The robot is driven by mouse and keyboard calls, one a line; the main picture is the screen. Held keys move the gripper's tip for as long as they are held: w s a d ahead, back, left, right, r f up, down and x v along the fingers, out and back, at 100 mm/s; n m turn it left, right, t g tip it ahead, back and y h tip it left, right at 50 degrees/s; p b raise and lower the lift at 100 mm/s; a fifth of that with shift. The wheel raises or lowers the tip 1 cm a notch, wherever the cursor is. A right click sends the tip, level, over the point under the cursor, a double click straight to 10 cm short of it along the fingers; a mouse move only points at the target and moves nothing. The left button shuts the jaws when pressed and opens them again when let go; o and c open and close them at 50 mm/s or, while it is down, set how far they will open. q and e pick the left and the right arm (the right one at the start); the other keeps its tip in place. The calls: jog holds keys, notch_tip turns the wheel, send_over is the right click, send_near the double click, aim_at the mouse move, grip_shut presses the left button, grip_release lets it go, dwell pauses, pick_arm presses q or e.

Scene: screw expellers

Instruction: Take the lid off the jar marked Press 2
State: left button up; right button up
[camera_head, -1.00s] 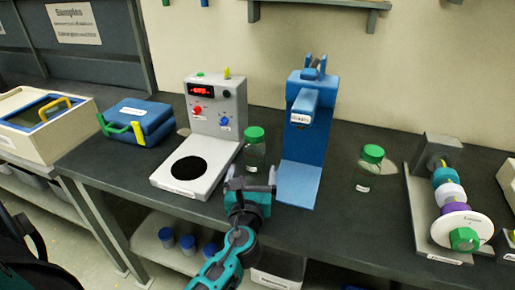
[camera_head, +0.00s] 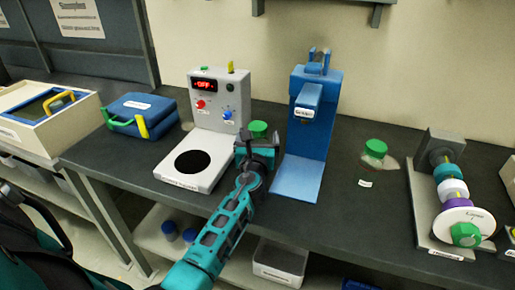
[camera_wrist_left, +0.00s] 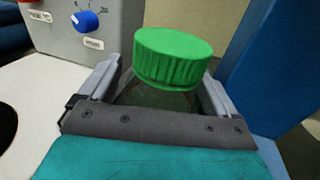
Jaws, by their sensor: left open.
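A glass jar with a green lid (camera_head: 258,128) stands on the dark bench between the grey hot-plate unit and the blue press. A second glass jar with a green lid (camera_head: 376,147) stands to the right of the press. Its label is too small to read. My left gripper (camera_head: 259,141) is at the first jar and hides most of its body. In the left wrist view, the ribbed green lid (camera_wrist_left: 173,55) rises between the two open fingers, with a gap visible beside it. I cannot see that jar's label. My right gripper is not in view.
The hot-plate unit (camera_head: 217,103) stands close on the left of the jar and the blue press (camera_head: 306,140) close on its right. A blue case (camera_head: 142,113) and a machine with coloured rings (camera_head: 452,188) stand farther out. The bench front right of the press is clear.

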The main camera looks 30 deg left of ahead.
pick_arm(q)
jog(key=c, duration=1.2)
jog(key=shift+r, duration=0.1)
jog(key=shift+r+p, duration=0.3)
jog(key=shift+r, duration=0.2)
notch_tip(320, 180, up, 19)
jog(key=shift+p, duration=0.3)
